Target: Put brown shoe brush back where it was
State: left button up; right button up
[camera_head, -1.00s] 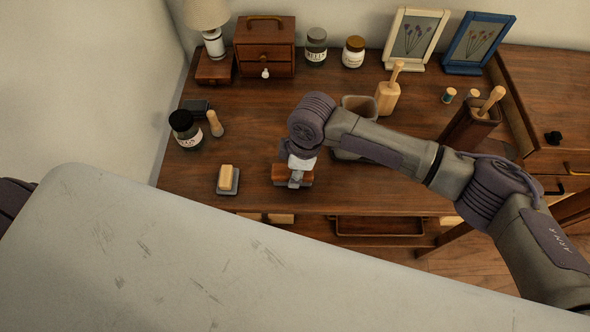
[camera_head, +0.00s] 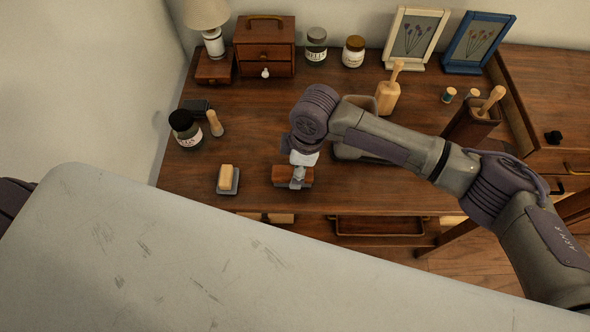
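The brown shoe brush (camera_head: 281,175) is a small reddish-brown block near the front edge of the wooden desk, left of its middle. My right gripper (camera_head: 298,181) reaches down over it from above, with its grey fingers around the middle of the brush. It looks shut on the brush. The fingers and wrist hide the middle and back of the brush, and I cannot tell whether its underside touches the desk. My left gripper is not in view.
A pale block on a grey base (camera_head: 228,179) lies left of the brush. A dark jar (camera_head: 185,130) and a wooden-handled tool (camera_head: 215,123) stand behind it. A grey container (camera_head: 358,105) is partly behind my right arm. The desk (camera_head: 255,140) is bare around the brush.

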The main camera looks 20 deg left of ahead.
notch_tip(320, 180, up, 9)
jog(key=d, duration=0.1)
jog(key=shift+w+d+r, duration=0.15)
jog(key=shift+w+d, duration=0.05)
dwell(0.5)
